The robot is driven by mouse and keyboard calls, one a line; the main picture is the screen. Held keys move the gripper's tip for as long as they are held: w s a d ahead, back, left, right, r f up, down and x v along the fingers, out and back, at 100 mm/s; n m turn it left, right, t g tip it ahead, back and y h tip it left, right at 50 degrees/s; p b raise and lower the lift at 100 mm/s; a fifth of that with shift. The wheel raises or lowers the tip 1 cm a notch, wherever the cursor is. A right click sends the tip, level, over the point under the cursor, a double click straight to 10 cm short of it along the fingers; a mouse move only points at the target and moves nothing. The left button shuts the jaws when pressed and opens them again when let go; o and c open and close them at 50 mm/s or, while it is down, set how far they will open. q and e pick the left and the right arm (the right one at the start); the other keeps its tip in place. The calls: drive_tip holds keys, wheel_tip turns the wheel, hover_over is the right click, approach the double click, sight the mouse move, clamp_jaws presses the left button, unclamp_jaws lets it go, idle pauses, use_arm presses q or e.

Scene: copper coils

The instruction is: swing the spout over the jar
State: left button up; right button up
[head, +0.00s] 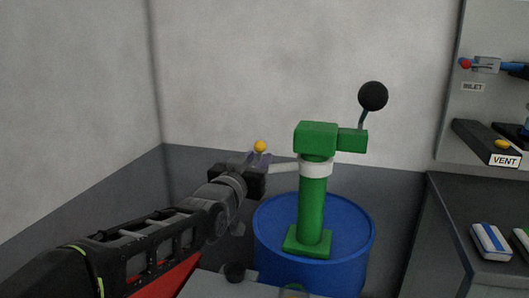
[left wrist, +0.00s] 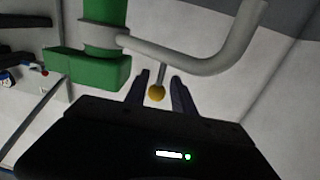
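A green pump (head: 312,205) stands upright on a blue drum (head: 345,262), with a black ball (head: 373,96) on its lever. A pale collar (head: 316,167) rings the pump, and the grey spout (head: 284,167) runs left from it. In the left wrist view the spout (left wrist: 205,66) bends like a hook. A yellow knob (head: 260,146) on a thin stem stands on the spout. My left gripper (head: 257,159) is open at the spout, its fingers on either side of the knob (left wrist: 157,93), with gaps visible. My right gripper is out of view.
A dark bench (head: 450,225) at the right bears a blue-and-white block (head: 491,242) and a green item (head: 521,243). Above it, a shelf holds a block labelled VENT (head: 505,160). Grey walls close in behind and left of the drum.

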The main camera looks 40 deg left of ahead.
use_arm(q)
drive_tip(key=x, duration=0.5)
drive_tip(key=shift+w, duration=0.2)
clamp_jaws()
drive_tip(key=shift+r, duration=0.25)
idle(1.0)
